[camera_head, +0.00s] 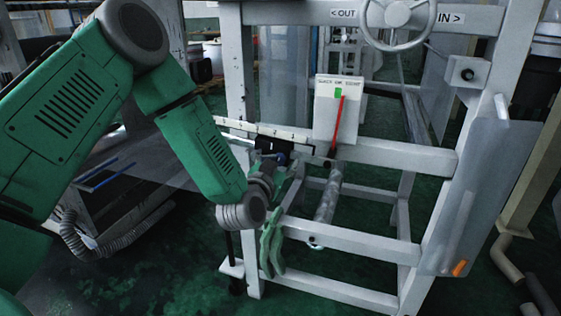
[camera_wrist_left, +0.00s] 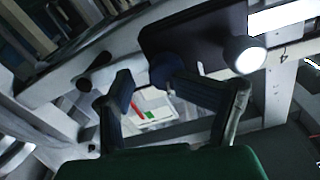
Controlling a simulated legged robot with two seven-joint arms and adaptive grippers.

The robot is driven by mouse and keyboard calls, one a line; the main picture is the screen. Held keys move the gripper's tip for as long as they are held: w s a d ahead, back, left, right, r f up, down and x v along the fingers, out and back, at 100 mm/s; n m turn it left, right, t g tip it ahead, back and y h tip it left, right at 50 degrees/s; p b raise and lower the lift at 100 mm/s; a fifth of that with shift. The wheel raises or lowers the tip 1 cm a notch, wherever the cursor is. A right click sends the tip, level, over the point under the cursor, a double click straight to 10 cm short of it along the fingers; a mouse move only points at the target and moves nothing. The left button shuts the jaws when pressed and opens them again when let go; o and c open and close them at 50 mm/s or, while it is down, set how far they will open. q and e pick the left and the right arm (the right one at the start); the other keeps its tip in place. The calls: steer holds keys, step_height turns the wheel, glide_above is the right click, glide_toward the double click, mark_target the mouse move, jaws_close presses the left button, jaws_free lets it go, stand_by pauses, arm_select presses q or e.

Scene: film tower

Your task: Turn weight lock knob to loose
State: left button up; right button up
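The dark weight block (camera_head: 267,145) sits on the pale numbered scale beam (camera_head: 232,124) of the frame. In the left wrist view the block (camera_wrist_left: 190,28) is close, with a pale round knob (camera_wrist_left: 243,54) on its right side. A small dark blue knob (camera_wrist_left: 166,68) shows below the block. My left gripper (camera_head: 280,162) is at the block, partly hiding it. In the left wrist view its two fingers (camera_wrist_left: 152,84) are apart, with the blue knob between and just beyond their tips. Contact cannot be told. My right gripper is not in view.
A white panel (camera_head: 325,110) with a red pointer (camera_head: 336,125) and green mark stands right of the block. A handwheel (camera_head: 398,15) is above. Green gloves (camera_head: 271,248) hang on the lower rail. White frame bars surround my gripper.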

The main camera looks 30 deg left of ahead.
arm_select(q)
steer(key=shift+s+d+r, duration=0.15)
steer(key=shift+d, duration=0.05)
steer(key=shift+s+a+f, duration=0.15)
steer(key=shift+s+a, duration=0.05)
steer(key=shift+s, duration=0.25)
steer(key=shift+s+a+f, duration=0.1)
steer(key=shift+s+a, duration=0.1)
steer(key=shift+s, duration=0.5)
steer(key=shift+s+d+r+p, duration=0.1)
steer(key=shift+s+d+p, duration=0.1)
steer(key=shift+s+d, duration=0.4)
steer(key=shift+s+d+p, duration=0.2)
steer(key=shift+s+d, duration=0.05)
steer(key=shift+s, duration=0.55)
glide_toward(282, 160)
steer(key=shift+a+v, duration=0.45)
steer(key=shift+v, duration=2.6)
steer(key=shift+d, duration=0.1)
steer(key=shift+f, duration=0.25)
